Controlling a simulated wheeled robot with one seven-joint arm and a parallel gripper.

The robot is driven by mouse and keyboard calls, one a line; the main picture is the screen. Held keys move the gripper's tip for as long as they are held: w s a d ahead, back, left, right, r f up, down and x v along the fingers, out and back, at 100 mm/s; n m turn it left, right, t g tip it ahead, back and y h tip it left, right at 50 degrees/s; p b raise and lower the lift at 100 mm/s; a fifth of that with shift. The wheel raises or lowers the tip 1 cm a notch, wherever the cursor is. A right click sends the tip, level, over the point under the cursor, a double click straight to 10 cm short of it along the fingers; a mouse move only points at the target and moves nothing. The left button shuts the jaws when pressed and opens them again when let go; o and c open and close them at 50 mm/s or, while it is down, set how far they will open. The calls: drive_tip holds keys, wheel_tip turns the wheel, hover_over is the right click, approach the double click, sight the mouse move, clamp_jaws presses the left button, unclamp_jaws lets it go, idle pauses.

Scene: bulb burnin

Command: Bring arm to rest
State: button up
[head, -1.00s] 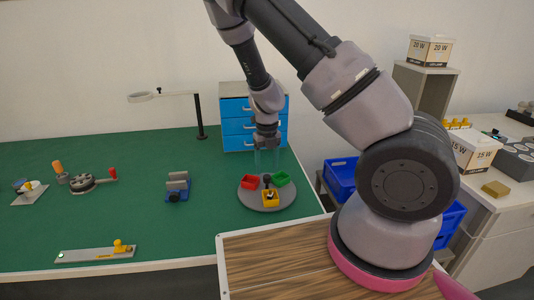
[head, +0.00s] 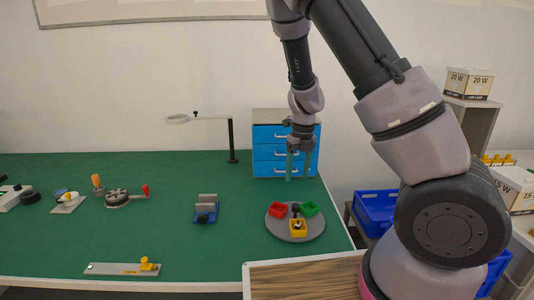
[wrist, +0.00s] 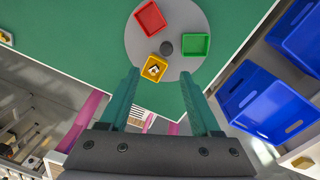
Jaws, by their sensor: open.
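My gripper (head: 299,166) hangs fingers-down at the end of my arm, above the round grey turntable (head: 313,226) on the green bench. Its two teal fingers are apart with nothing between them. In the wrist view the fingers (wrist: 159,90) point toward the turntable (wrist: 138,35), with a clear gap below them. The turntable carries a red bin (head: 277,210), a green bin (head: 309,209) and a yellow bin (head: 298,228) around a dark central knob (head: 295,208). A small pale item lies in the yellow bin.
A blue drawer unit (head: 270,144) stands behind my gripper. A magnifier lamp (head: 231,140) stands left of it. A small vise (head: 205,210), a hand-crank device (head: 118,198) and a yellow-knobbed bar (head: 115,269) lie on the bench. Blue crates (head: 374,209) stand right of the bench.

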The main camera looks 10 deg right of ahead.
drive_tip(key=s+d+r+n+t+y, duration=0.1)
drive_tip(key=s+r+n+y, duration=0.15)
drive_tip(key=r+n, duration=0.6)
drive_tip(key=s+d+r+n+t+y, duration=0.15)
drive_tip(key=s+r+n, duration=0.35)
drive_tip(key=r, duration=0.6)
drive_tip(key=s+d+r+n+t+h, duration=0.1)
drive_tip(key=s+d+r+n+t, duration=0.1)
drive_tip(key=s+r+n, duration=0.3)
drive_tip(key=s+d+r+n+t+h, duration=0.1)
drive_tip(key=s+r+n, duration=0.4)
drive_tip(key=n, duration=0.5)
drive_tip(key=shift+s+d+r+t+h, duration=0.3)
drive_tip(key=shift+d+r+t, duration=0.15)
drive_tip(key=shift+r+t, duration=0.4)
